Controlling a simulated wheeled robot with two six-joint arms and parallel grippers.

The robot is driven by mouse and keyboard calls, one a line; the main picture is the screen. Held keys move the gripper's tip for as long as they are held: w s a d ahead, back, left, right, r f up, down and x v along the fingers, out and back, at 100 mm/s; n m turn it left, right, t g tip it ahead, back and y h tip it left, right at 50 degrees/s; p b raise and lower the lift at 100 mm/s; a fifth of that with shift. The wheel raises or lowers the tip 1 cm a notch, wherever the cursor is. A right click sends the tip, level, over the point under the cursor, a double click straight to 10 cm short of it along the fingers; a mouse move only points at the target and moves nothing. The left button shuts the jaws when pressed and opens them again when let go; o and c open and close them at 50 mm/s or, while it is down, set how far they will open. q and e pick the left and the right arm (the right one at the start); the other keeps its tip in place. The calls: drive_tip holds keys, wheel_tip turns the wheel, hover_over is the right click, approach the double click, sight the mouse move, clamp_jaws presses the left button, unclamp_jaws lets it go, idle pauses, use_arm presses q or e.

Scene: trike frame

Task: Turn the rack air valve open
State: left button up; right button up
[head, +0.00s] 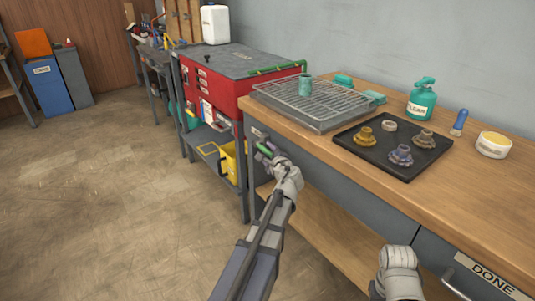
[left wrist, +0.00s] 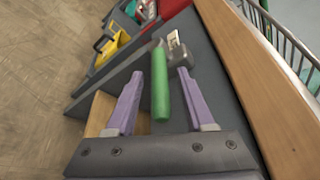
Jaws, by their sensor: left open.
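The rack air valve has a green lever handle (left wrist: 160,85) on a grey metal body (left wrist: 177,50), at the grey front panel of the wooden bench. In the head view the green handle (head: 264,149) is small and partly hidden by my left gripper (head: 270,153). In the left wrist view my left gripper (left wrist: 159,73) has its purple fingers apart, one on each side of the handle. I see gaps on both sides, so the fingers do not appear to grip it. Part of my right arm shows at the lower right; its gripper is not visible.
The wooden bench top (head: 480,190) bears a wire rack (head: 320,100), a black tray (head: 365,157) with several gear parts, and a green bottle (head: 421,102). A red cabinet (head: 222,90) and a yellow bucket (head: 228,163) stand left of it. The floor (head: 110,200) is clear.

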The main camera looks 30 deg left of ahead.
use_arm(q)
drive_tip(key=shift+c, duration=0.3)
clamp_jaws()
idle(1.1)
